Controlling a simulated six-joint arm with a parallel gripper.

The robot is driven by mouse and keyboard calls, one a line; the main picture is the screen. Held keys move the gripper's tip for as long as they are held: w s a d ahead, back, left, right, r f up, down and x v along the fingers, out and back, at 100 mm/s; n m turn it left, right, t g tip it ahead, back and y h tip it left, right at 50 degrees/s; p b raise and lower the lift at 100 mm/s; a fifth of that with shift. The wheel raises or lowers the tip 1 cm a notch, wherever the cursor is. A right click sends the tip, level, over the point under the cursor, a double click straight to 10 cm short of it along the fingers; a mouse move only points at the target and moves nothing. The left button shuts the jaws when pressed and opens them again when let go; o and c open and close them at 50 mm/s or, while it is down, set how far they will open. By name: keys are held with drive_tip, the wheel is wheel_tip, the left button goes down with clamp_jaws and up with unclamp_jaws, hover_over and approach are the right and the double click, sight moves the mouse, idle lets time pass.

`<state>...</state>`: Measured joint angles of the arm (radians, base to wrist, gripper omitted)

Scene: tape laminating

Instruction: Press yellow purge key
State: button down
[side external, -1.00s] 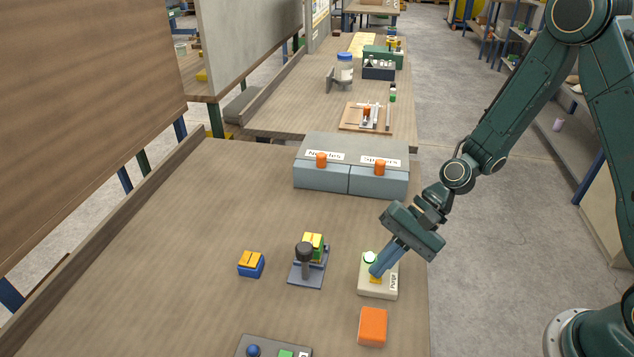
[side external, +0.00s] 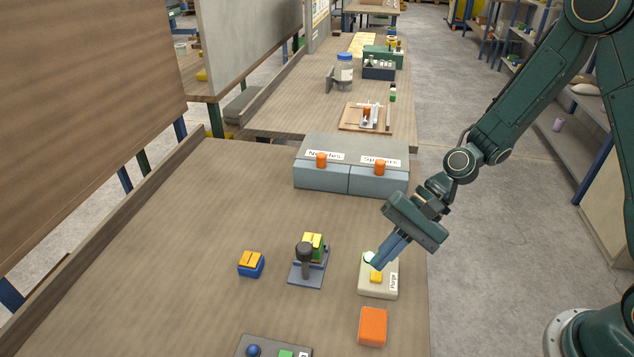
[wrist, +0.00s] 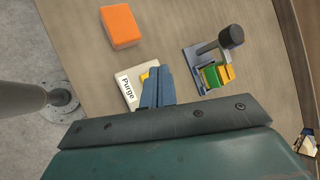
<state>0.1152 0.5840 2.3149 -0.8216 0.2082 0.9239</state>
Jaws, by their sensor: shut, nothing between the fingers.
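The cream purge box (side external: 372,291) lies near the right edge of the table, with a label reading Purge. Its yellow key (side external: 376,277) is in plain view in the side view, with a pale green-white round button or lamp (side external: 368,257) behind it. My gripper (side external: 376,265) is shut and empty. Its tips are just above and behind the yellow key, and a small gap seems to show between them. In the wrist view the box (wrist: 127,92) is partly hidden by my fingers (wrist: 157,88), and only a corner of the yellow key (wrist: 144,77) shows.
An orange block (side external: 373,326) lies in front of the box. A small press (side external: 306,270) with yellow and green pieces stands to the left, and a blue-and-yellow block (side external: 251,264) lies beyond it. Grey drawers (side external: 350,178) stand behind. A control panel (side external: 262,347) is at the front.

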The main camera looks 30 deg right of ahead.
sight(382, 272)
drive_tip(key=shift+r, duration=2.15)
drive_tip(key=shift+r, duration=0.1)
drive_tip(key=s+d+r+n+t+h, duration=0.5)
drive_tip(key=s+d+r+n+h, duration=0.4)
drive_tip(key=s+d+r, duration=0.6)
drive_tip(key=shift+s+r+n, duration=0.3)
drive_tip(key=shift+s+r, duration=0.15)
drive_tip(key=shift+r, duration=0.4)
